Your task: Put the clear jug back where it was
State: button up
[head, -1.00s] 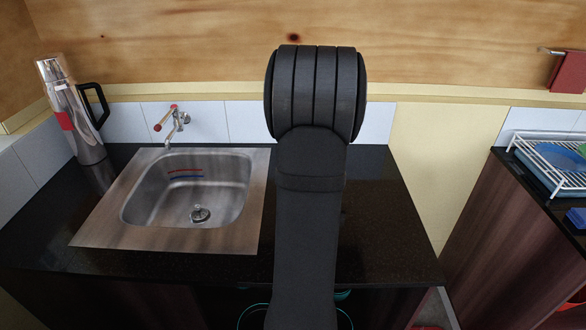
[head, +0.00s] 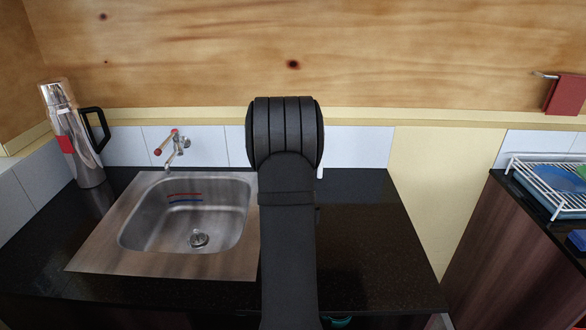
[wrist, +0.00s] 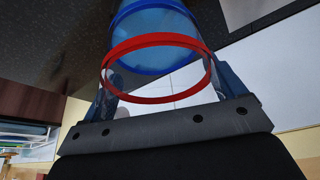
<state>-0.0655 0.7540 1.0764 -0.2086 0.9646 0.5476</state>
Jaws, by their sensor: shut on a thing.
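The clear jug (wrist: 158,22) shows in the wrist view as a see-through cylinder with a red ring and a blue band. Its upper part in that view has a blue tint, and its far end runs out of the frame. My gripper (wrist: 168,88) is shut on it, with one finger on each side. Black countertop shows behind the jug. I cannot tell whether the jug touches the counter. In the head view my arm hides both the gripper and the jug.
A steel sink (head: 150,252) with a tap (head: 172,148) is left of my arm. A steel flask (head: 75,140) stands at the far left. The black countertop (head: 365,225) right of my arm looks clear. A white dish rack (head: 545,185) stands on the right-hand counter.

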jog(key=shift+f, duration=1.05)
jog(key=shift+f, duration=0.15)
jog(key=o, duration=1.2)
jog(key=shift+o, duration=0.2)
jog(key=v, duration=1.2)
